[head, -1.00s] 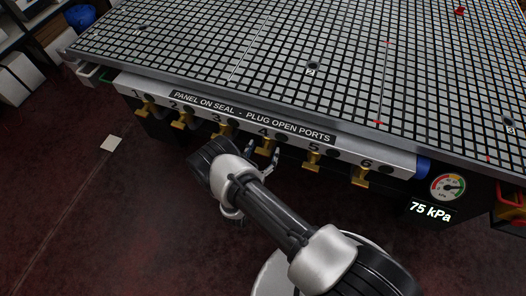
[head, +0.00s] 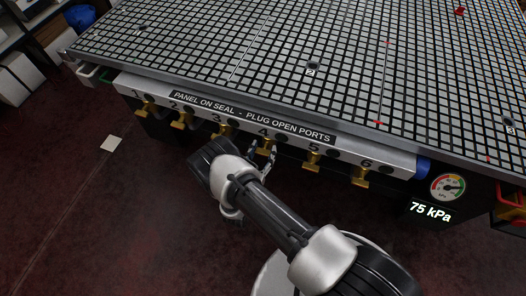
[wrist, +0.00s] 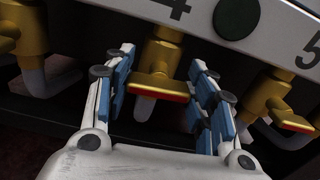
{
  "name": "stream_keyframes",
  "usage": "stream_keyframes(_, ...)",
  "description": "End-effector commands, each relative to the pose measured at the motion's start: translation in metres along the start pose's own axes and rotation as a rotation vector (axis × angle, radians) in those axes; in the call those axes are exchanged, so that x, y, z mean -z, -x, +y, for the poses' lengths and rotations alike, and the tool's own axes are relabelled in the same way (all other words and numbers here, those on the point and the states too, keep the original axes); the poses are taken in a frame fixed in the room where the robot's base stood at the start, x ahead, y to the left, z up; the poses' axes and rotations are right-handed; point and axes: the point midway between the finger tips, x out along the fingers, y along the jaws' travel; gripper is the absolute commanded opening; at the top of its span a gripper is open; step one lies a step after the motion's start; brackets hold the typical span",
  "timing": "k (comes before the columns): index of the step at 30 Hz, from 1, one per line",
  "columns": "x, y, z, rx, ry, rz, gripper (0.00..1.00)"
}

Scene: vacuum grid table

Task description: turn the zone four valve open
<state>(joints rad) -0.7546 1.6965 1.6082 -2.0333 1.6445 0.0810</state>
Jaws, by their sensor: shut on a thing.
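The zone four valve, a brass body (wrist: 164,52) with a flat, red-edged handle (wrist: 160,87), sits under the "4" label in the wrist view. The handle lies crosswise to the valve body. My gripper (wrist: 165,80) has its blue-padded fingers on either side of this handle and is shut on it. In the head view my gripper (head: 264,151) is below the "4" on the rail, and my wrist hides most of the valve.
Neighbouring brass valves stand close on both sides: the zone three valve (head: 222,131) left and the zone five valve (head: 312,160) right. The white label rail (head: 150,92) and grid table (head: 290,40) overhang them. A gauge (head: 447,187) stands above a 75 kPa readout.

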Motion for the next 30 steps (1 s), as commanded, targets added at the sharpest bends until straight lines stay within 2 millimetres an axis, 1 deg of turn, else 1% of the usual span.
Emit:
stream_keyframes(8, 0.0005, 0.0002, 0.0008, 0.000, 0.197, 0.001, 0.27)
stream_keyframes(30, 0.0024, 0.0003, 0.0033, -0.001, 0.899, 0.002, 0.27)
